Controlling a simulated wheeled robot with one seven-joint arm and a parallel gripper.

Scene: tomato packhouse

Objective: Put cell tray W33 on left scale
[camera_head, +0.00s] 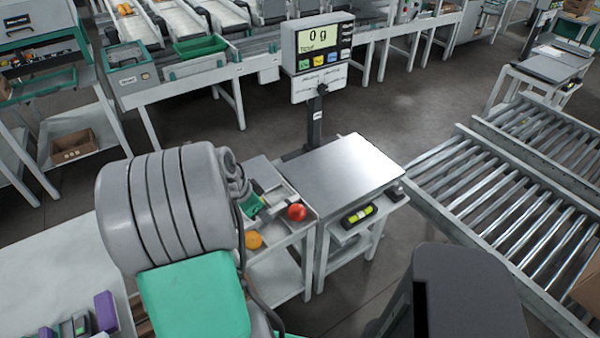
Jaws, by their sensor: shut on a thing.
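A scale with a bare, light metal platform (345,168) stands near the middle on a small white stand. Its display (318,45) on a post behind it reads 0 g. A second flat platform that looks like a scale (546,66) stands far off at the top right, so the near one is the left of the two. No tray marked W33 can be made out. My grey, ribbed arm fills the left foreground. My gripper cannot be made out, and anything it holds is hidden.
A white side table (290,240) left of the scale holds a red ball (297,212), an orange ball (253,240) and small items. A yellow-green level (358,215) lies below the platform's front edge. A roller conveyor (500,180) runs at right. A white bench (50,265) is at left.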

